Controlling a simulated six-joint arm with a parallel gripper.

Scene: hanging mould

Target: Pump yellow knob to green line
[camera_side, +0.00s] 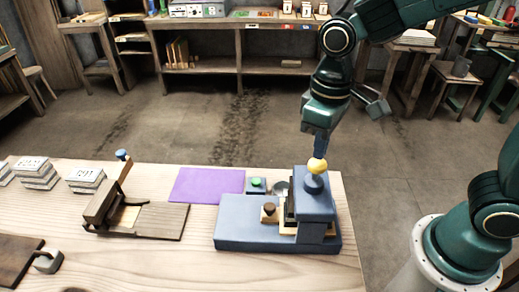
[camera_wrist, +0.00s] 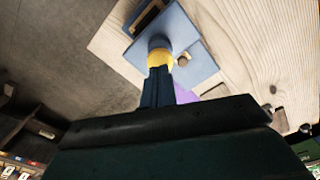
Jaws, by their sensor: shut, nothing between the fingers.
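The yellow knob (camera_side: 317,165) tops a blue post on the blue press-like machine (camera_side: 252,238) at the table's right end. My gripper (camera_side: 320,153) points down with its fingertips right at the top of the knob. It is shut with nothing between the fingers. In the wrist view, the closed fingers (camera_wrist: 157,72) reach to the yellow knob (camera_wrist: 159,58) and overlap part of it; whether they touch cannot be told. The blue machine (camera_wrist: 207,66) shows behind it. The green line is not visible in either view.
A purple mat (camera_side: 207,185) and a green button (camera_side: 256,183) on a small block lie left of the knob. A brown wooden hinged device (camera_side: 160,218) and stacked labelled blocks (camera_side: 86,178) stand further left. The table's right edge is close to the machine.

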